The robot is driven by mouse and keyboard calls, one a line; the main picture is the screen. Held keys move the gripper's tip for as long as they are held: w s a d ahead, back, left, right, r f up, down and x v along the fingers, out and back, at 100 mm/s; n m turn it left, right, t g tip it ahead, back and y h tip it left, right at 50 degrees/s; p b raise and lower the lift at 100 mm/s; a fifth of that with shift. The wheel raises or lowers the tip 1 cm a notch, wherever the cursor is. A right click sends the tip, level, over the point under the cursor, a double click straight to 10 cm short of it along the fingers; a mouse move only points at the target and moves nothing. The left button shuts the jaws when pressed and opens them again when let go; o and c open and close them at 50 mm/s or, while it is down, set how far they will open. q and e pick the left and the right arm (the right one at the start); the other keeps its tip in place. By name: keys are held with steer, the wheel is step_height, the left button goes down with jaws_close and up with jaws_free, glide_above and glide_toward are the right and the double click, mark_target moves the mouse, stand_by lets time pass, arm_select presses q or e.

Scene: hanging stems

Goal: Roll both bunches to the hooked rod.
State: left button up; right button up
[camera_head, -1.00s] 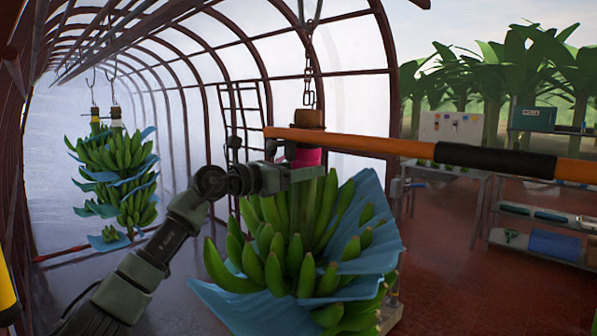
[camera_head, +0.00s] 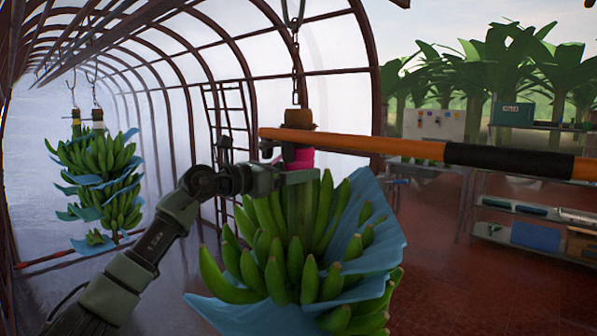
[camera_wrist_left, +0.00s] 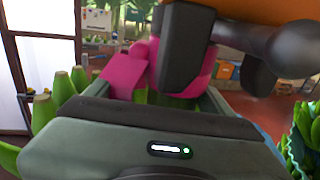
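The near banana bunch (camera_head: 290,245), with blue sheets between its hands, hangs from a chain (camera_head: 296,55) by a stem with a pink band (camera_head: 298,158). My left gripper (camera_head: 290,178) is at the stem just below the band. My right gripper is out of view.
A ladder-like frame (camera_head: 228,125) stands behind the near bunch. The red tiled floor (camera_head: 445,285) is open between the bunch and shelves.

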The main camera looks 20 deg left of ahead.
arm_select(q)
steer(key=shift+a+r, duration=0.15)
steer(key=shift+a, duration=0.45)
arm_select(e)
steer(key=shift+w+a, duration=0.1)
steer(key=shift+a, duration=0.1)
arm_select(q)
steer(key=shift+a, duration=0.15)
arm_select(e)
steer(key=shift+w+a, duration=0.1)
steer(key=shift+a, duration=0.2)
arm_select(q)
steer(key=shift+s, duration=0.1)
steer(key=shift+s+a+f+b, duration=0.2)
steer(key=shift+s+a+b, duration=0.05)
steer(key=shift+s+b, duration=0.25)
steer(key=b+v, duration=0.3)
steer(key=v, duration=0.3)
steer(key=shift+s+a, duration=0.15)
steer(key=shift+s+r, duration=0.1)
steer(key=shift+s, duration=0.05)
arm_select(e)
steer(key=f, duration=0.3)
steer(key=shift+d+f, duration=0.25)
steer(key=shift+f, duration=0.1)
